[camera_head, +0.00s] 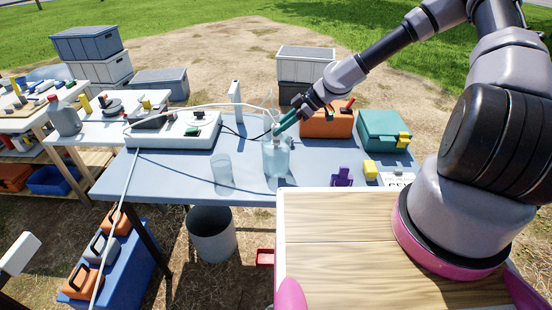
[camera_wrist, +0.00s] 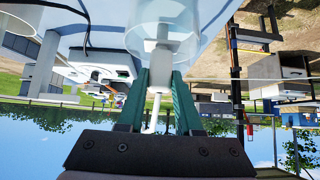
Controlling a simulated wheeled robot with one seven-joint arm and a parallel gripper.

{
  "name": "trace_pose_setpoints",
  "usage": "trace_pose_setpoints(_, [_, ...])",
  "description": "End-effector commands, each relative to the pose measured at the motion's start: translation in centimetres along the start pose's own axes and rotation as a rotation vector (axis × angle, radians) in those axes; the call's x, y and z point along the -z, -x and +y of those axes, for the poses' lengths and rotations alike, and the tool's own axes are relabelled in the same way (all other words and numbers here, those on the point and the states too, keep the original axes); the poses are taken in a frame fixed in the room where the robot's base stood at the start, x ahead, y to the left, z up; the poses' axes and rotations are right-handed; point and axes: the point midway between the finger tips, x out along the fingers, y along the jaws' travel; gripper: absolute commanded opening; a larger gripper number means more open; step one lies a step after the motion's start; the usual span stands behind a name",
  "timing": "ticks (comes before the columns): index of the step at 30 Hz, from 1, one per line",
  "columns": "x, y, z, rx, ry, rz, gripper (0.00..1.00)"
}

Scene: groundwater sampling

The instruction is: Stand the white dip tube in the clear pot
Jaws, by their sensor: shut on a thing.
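My gripper (camera_head: 276,132) is over the worktable, with its green fingers pointing down at the top of a clear bluish pot (camera_head: 276,160). In the wrist view the fingers (camera_wrist: 160,85) are shut on the white dip tube (camera_wrist: 155,100), which runs between them. The tube's wider white lower part shows through or against the clear pot (camera_wrist: 185,25). I cannot tell whether it touches the pot's bottom. A second clear, empty-looking vessel (camera_head: 222,172) stands to the left of the pot.
The blue-grey table (camera_head: 170,180) also holds a white device (camera_head: 175,130) with a cable at the left, an upright white block (camera_head: 235,100), an orange case (camera_head: 328,122) and a teal box (camera_head: 384,130) behind right. A purple piece (camera_head: 342,177) and a yellow block (camera_head: 370,169) are near the front right.

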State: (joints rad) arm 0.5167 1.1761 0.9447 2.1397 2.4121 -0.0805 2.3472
Motion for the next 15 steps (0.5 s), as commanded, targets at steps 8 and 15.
trace_pose_setpoints(8, [-0.41,-0.42,-0.01,0.001,-0.001,0.0,0.0])
trace_pose_setpoints(15, [-0.78,-0.76,-0.01,0.001,-0.001,0.0,0.0])
